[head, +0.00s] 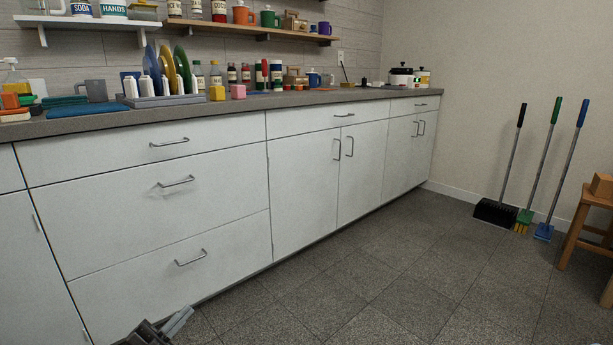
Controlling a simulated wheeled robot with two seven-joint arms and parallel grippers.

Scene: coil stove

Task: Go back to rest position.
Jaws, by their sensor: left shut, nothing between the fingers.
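My left gripper (172,327) shows at the bottom edge of the head view, left of centre. It is low, over the floor in front of the white drawers (165,215). Its fingers are shut with nothing between them, and it touches nothing that I can see. Most of the left arm is outside the picture.
A long grey counter (330,98) above white cabinets holds bottles, plates and mugs. Two shelves (270,29) hang above it. Brooms (545,175) lean on the right wall beside a wooden stool (575,232). The grey tiled floor (400,270) is clear in the middle.

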